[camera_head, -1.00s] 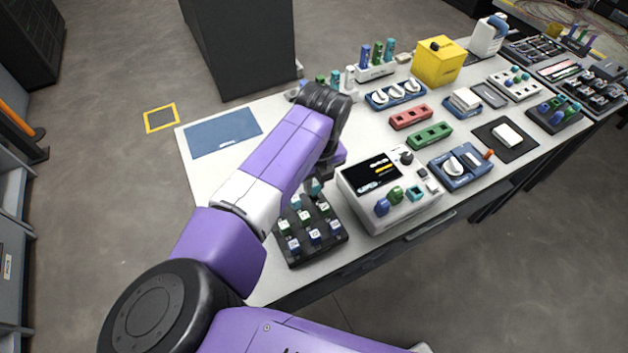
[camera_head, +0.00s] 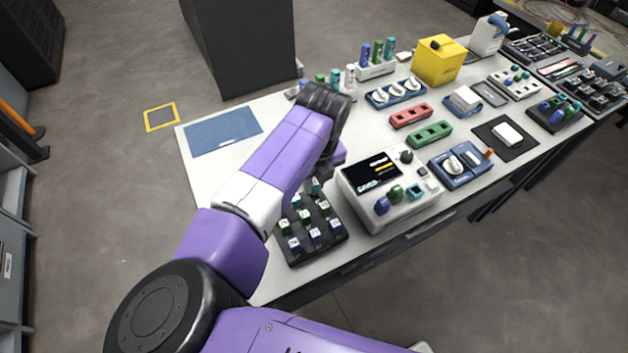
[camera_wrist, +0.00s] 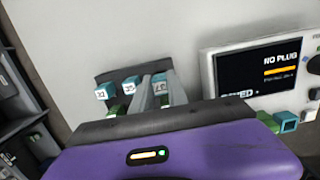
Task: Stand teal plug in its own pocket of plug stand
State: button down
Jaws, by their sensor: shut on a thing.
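The plug stand (camera_head: 325,238) is a black block at the front of the table, with several blue, green and teal plugs standing in rows; it also shows in the wrist view (camera_wrist: 98,129). My gripper (camera_head: 318,176) is over its far right corner. In the wrist view my gripper (camera_wrist: 158,92) points down at the back row and is shut on a teal plug (camera_wrist: 163,77) with a pale labelled top. The plug also shows in the head view (camera_head: 313,187). Two other teal plugs stand to its left. The held plug's lower end and the pocket under it are hidden.
A white tester (camera_head: 355,200) stands close to the right of the stand; its screen (camera_wrist: 258,68) reads "NO PLUG". Its front has blue, green and teal parts. A blue mat (camera_head: 222,132) lies at the back left. Bare table lies left of the stand.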

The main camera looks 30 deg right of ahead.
jog(key=shift+f+b, duration=0.6)
jog(key=shift+f, duration=0.7)
dwell(1.2)
jog(key=c, duration=1.2)
grip_release()
jog(key=shift+r, duration=0.15)
jog(key=shift+r+p, duration=2.45)
jog(key=shift+r, duration=0.45)
